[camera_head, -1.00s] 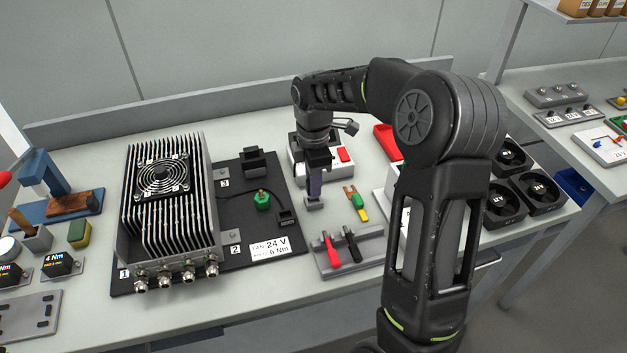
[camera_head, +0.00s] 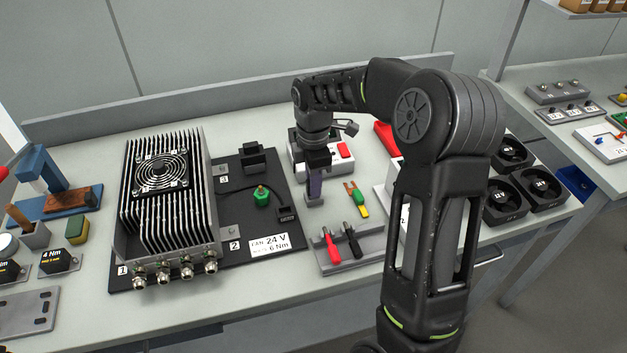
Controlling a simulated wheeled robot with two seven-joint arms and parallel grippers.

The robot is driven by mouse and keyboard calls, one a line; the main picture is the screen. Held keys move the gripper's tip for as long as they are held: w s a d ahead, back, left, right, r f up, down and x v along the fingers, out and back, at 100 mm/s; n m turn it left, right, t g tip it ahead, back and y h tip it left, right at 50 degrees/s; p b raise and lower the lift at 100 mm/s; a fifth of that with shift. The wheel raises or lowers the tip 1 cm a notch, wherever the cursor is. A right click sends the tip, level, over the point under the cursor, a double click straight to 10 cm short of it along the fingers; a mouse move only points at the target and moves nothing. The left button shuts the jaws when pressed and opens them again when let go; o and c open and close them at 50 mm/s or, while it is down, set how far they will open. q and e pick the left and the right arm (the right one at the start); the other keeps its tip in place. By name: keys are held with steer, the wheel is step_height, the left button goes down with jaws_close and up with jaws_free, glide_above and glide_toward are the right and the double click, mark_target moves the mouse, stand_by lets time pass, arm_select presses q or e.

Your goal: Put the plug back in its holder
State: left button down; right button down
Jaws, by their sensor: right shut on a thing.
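My right gripper (camera_head: 314,190) points straight down just right of the black board (camera_head: 214,254). It is shut on a small grey piece (camera_head: 314,202) at its fingertips; the gripper hides most of it, so I cannot tell whether it is the plug. A green connector with a brass-coloured top (camera_head: 262,198) stands on the board, with a thin dark cable beside it. A black open-topped block (camera_head: 252,158) stands behind it, and a small black socket-like block (camera_head: 287,214) lies at the board's right edge. I cannot tell which one is the holder. My left gripper is not in view.
A finned grey unit with a fan (camera_head: 165,210) fills the board's left side. A grey rack (camera_head: 348,262) with red and black tools stands in front of the gripper. A white box with a red button (camera_head: 344,150) is behind it. Black fans (camera_head: 505,203) lie right.

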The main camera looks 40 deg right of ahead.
steer(key=shift+f, duration=0.45)
steer(key=c, duration=1.2)
jaws_free()
steer(key=shift+o, duration=0.2)
step_height(320, 180, up, 8)
steer(key=shift+f+b, duration=0.1)
steer(key=shift+b, duration=0.45)
